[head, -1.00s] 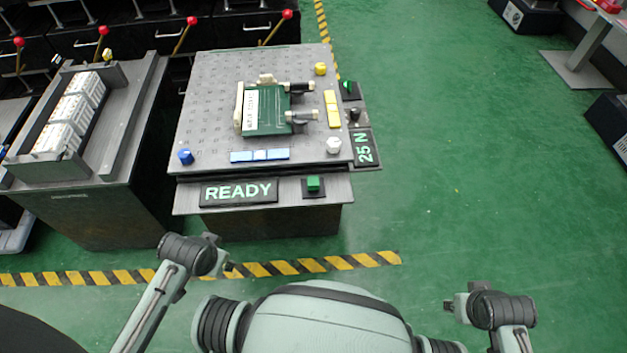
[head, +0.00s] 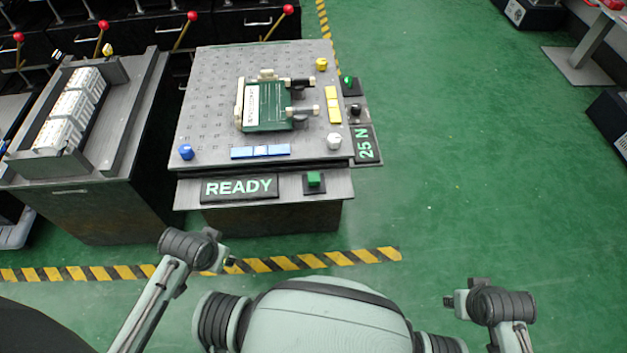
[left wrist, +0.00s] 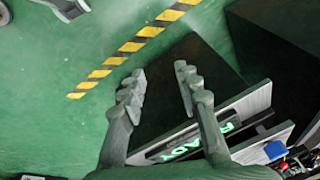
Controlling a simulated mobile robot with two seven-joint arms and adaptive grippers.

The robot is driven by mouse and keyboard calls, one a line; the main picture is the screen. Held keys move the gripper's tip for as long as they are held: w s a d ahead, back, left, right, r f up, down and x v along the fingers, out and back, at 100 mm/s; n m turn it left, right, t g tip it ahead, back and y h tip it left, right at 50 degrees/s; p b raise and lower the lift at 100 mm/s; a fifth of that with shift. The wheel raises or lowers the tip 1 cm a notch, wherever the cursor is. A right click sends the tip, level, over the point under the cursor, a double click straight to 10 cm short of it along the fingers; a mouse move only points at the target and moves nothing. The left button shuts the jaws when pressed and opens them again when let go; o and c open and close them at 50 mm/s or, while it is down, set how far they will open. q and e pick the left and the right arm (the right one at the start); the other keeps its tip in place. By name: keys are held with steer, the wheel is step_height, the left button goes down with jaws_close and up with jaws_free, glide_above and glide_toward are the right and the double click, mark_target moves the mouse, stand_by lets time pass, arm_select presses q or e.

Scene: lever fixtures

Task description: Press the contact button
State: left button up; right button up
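A green square button (head: 314,180) on a dark base sits on the front ledge of the grey workstation, right of the READY display (head: 239,188). A smaller green button or lamp (head: 348,83) is at the workstation's far right edge; I cannot tell which one is the contact button. My left gripper (head: 226,262) is in front of the workstation, apart from it. In the left wrist view its two fingers (left wrist: 158,82) are spread and empty, with the display's green letters beyond them. My right gripper (head: 452,300) is over clear floor at the right; its fingers are too small to read.
A green-and-white fixture (head: 266,103) with dark-tipped handles sits on the perforated top plate (head: 210,90). A cabinet with white blocks (head: 120,160) stands left. Striped floor tape (head: 310,261) runs in front.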

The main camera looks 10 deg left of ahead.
stand_by(0.4)
arm_select(q)
jaws_close()
stand_by(1.3)
